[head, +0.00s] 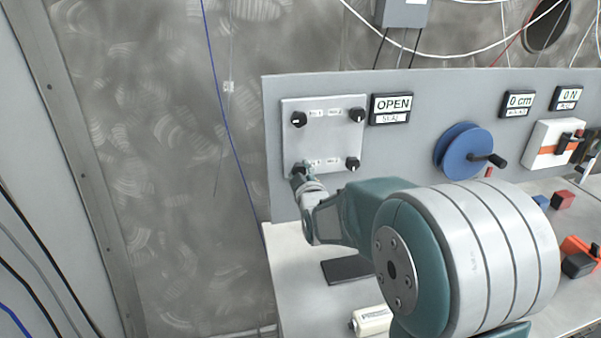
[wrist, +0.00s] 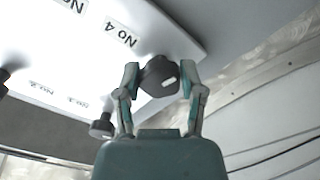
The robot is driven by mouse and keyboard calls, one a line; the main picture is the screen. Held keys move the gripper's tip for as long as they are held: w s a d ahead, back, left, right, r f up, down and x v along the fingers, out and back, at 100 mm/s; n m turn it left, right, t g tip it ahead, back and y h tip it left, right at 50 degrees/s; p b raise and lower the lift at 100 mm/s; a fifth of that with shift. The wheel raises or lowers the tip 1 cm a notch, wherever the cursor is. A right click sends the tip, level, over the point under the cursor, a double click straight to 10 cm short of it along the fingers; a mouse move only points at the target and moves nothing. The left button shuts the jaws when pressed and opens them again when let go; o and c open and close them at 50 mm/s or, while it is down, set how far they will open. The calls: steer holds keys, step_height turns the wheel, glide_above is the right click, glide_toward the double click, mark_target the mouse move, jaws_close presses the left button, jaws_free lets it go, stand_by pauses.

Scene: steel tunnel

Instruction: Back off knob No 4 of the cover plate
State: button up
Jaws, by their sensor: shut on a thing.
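The cover plate (head: 325,139) is a light square plate on the grey upright panel, with a black knob at each corner. In the wrist view the plate (wrist: 180,50) shows its labels, and "No 4" (wrist: 121,34) is beside the knob in my jaws. Knob No 4 (wrist: 160,76) is black with a white mark. My gripper (wrist: 160,84) has one finger on each side of it and is shut on it. In the head view my gripper (head: 302,176) is at the plate's lower left corner and mostly hides that knob.
A blue wheel with a crank (head: 463,150) and a white box with an orange band (head: 556,143) are further right. Red, blue and orange pieces lie on the bench. A dark pad (head: 347,270) lies below the plate.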

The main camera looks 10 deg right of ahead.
steer(key=shift+a+r+n, duration=0.1)
steer(key=shift+n, duration=0.5)
steer(key=o, duration=1.1)
steer(key=shift+w, duration=0.1)
steer(key=shift+c, duration=0.2)
steer(key=shift+o, duration=0.5)
steer(key=shift+a, duration=0.15)
steer(key=s, duration=1.2)
